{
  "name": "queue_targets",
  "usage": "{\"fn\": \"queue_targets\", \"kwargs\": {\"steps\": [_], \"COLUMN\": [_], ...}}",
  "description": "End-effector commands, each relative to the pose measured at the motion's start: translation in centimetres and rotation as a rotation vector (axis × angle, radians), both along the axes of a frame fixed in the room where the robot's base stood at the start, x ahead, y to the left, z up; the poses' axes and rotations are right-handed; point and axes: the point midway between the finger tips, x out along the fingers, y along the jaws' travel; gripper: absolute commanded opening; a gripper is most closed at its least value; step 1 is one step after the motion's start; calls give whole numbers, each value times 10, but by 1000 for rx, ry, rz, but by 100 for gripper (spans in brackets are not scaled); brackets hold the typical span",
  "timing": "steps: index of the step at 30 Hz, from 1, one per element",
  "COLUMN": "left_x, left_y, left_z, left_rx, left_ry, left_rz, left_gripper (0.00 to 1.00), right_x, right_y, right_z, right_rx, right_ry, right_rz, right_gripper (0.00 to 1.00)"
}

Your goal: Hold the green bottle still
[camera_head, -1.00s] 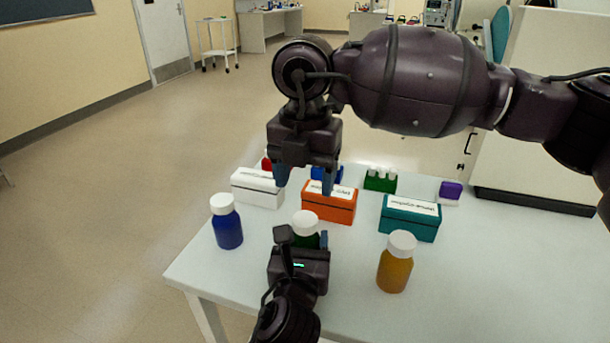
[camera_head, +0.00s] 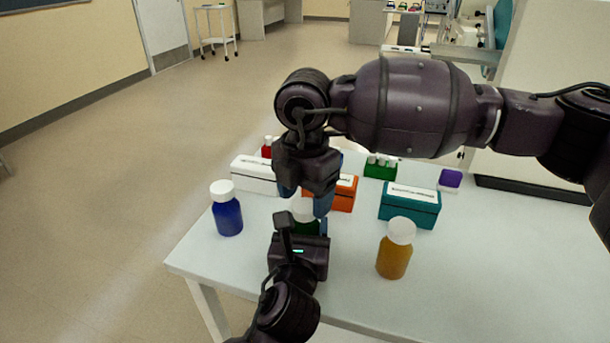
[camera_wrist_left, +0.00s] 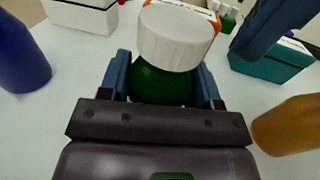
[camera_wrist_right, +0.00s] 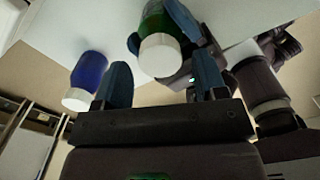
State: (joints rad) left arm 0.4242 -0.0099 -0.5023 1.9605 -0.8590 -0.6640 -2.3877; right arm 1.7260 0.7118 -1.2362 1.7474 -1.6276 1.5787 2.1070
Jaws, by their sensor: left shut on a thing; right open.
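The green bottle (camera_wrist_left: 160,82) with a white cap stands upright on the table, between the fingers of my left gripper (camera_wrist_left: 160,85), which is shut on it. In the head view the bottle (camera_head: 305,228) is partly hidden by both grippers. My right gripper (camera_head: 305,203) is open, pointing down just above and behind the cap. In the right wrist view the green bottle's white cap (camera_wrist_right: 160,55) shows beyond and between the open right fingers (camera_wrist_right: 163,85), with nothing held.
A blue bottle (camera_head: 227,214) stands to the left and an amber bottle (camera_head: 394,258) to the right. Behind are white (camera_head: 252,177), orange (camera_head: 343,197) and teal (camera_head: 410,208) boxes. The front right of the white table (camera_head: 480,285) is clear.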

Motion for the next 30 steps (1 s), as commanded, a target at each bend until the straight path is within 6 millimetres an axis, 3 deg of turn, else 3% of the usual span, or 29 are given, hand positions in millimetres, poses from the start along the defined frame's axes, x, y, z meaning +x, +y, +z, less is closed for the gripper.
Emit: {"fn": "queue_targets", "kwargs": {"steps": [6,16,25,30], "left_x": [0,0,0,0], "left_y": [0,0,0,0], "left_z": [0,0,0,0], "left_rx": [0,0,0,0], "left_ry": [0,0,0,0], "left_rz": [0,0,0,0], "left_gripper": [0,0,0,0], "right_x": [0,0,0,0], "right_y": [0,0,0,0], "right_z": [-16,-18,-18,-18], "right_rx": [1,1,1,1], "right_ry": [1,-1,-1,-1], "right_rz": [0,0,0,15], "right_gripper": [65,64,18,16]}}
